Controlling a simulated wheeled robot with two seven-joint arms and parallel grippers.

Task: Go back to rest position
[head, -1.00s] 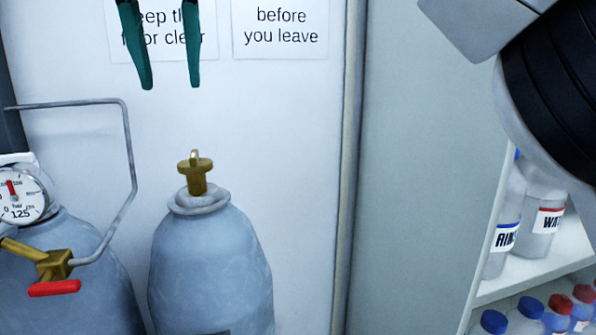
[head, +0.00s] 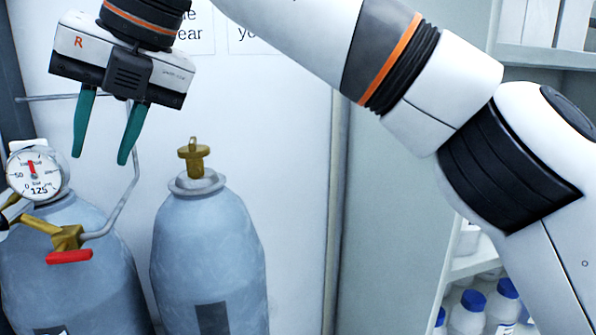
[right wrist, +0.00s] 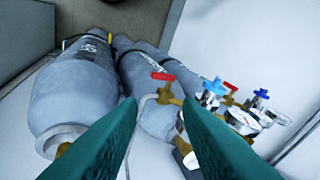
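My right gripper (head: 104,155) has teal fingers and a white body marked R. It is open and empty, pointing down in front of the white wall, above and between the two grey-blue cylinders in the head view. In the right wrist view its two fingers (right wrist: 160,125) are spread apart with nothing between them. My right arm (head: 430,90) reaches in from the right side. My left gripper does not show in any view.
A cylinder with a gauge (head: 34,172) and red lever (head: 69,257) stands at left. Beside it is a cylinder (head: 210,250) with a brass valve (head: 195,158). Capped bottles (head: 470,310) fill a shelf at right. Several blue and red valve handles show in the wrist view (right wrist: 213,86).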

